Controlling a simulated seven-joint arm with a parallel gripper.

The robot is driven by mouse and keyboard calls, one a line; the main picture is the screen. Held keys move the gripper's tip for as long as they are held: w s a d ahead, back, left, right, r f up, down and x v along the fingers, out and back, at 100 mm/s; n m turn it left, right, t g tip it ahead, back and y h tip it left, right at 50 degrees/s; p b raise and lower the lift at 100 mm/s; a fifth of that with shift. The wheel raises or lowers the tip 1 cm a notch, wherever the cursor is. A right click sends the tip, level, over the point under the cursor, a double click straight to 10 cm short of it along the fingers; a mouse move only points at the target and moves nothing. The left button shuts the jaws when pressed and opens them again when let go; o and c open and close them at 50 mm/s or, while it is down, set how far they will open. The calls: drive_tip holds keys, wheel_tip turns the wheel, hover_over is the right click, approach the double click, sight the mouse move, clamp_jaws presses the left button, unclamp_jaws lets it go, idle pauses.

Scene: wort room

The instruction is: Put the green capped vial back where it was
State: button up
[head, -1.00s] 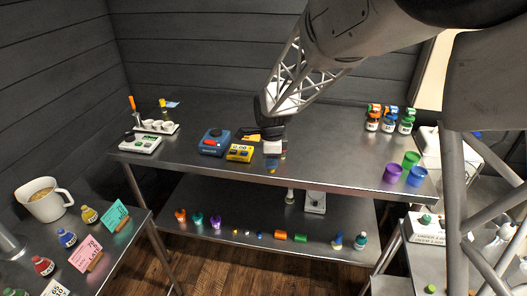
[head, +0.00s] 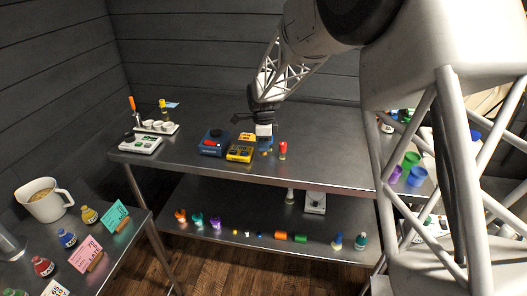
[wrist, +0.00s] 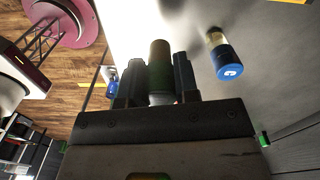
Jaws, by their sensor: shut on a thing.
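My gripper (head: 264,138) is over the far metal table, just right of the yellow device. In the wrist view its two fingers (wrist: 158,82) are shut on a dark green cylinder (wrist: 160,60), which looks like the green capped vial. The held vial cannot be made out in the head view, so its height above the table is unclear. A blue capped vial (wrist: 227,62) stands on the table beside the fingers in the wrist view. A red capped vial (head: 283,149) stands just right of my gripper in the head view.
A blue device (head: 213,142) and a yellow device (head: 241,151) stand close left of my gripper. A white tray with cups (head: 157,127) is farther left. The metal tabletop (head: 325,160) is clear to the right. Several small items line the lower shelf (head: 330,222).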

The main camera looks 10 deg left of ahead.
idle(0.3)
drive_tip(key=shift+f, duration=1.8)
drive_tip(key=shift+f, duration=0.1)
drive_tip(key=o, duration=0.8)
wheel_tip(320, 180, up, 12)
drive_tip(key=shift+r, duration=0.15)
